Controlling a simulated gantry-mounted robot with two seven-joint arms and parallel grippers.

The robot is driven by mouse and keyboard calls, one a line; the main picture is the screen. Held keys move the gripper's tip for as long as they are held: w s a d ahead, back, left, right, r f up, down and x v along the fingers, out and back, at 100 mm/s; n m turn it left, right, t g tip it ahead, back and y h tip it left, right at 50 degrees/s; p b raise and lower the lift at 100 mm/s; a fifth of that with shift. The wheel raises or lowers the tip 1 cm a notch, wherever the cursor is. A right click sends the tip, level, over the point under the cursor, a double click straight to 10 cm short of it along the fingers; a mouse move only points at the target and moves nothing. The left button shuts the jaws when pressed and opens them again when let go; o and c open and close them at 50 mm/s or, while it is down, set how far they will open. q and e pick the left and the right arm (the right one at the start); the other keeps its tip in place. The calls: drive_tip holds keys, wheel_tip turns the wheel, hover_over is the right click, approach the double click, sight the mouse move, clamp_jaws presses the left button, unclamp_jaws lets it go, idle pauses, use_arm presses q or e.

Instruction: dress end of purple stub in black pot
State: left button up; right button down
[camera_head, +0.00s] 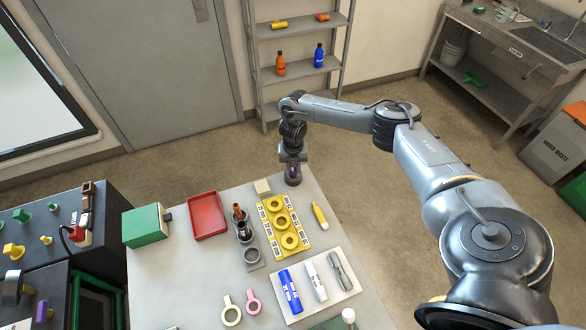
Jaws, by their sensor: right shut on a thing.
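My right gripper (293,164) points down at the far right corner of the table. It is shut on a small piece that shows a little purple (293,172), which I take to be the purple stub. A dark round pot (293,181) is directly below it, and the stub's lower end is at or inside this pot. I cannot tell whether the end touches the pot's inside. My left gripper is not in view.
Near the pot are a cream block (262,187), a yellow marker (320,215) and a yellow tray with rings (270,204). A red tray (207,231), a green box (145,226) and a rack of dark cups (256,266) stand further left. Pens lie on a white board (342,290).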

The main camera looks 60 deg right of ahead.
drive_tip(key=shift+n, duration=0.6)
drive_tip(key=shift+m+p, duration=0.55)
drive_tip(key=shift+m, duration=0.05)
drive_tip(key=shift+m+p, duration=1.25)
drive_tip(key=shift+m, duration=0.35)
drive_tip(key=shift+m+p, duration=0.7)
drive_tip(key=shift+m, duration=0.4)
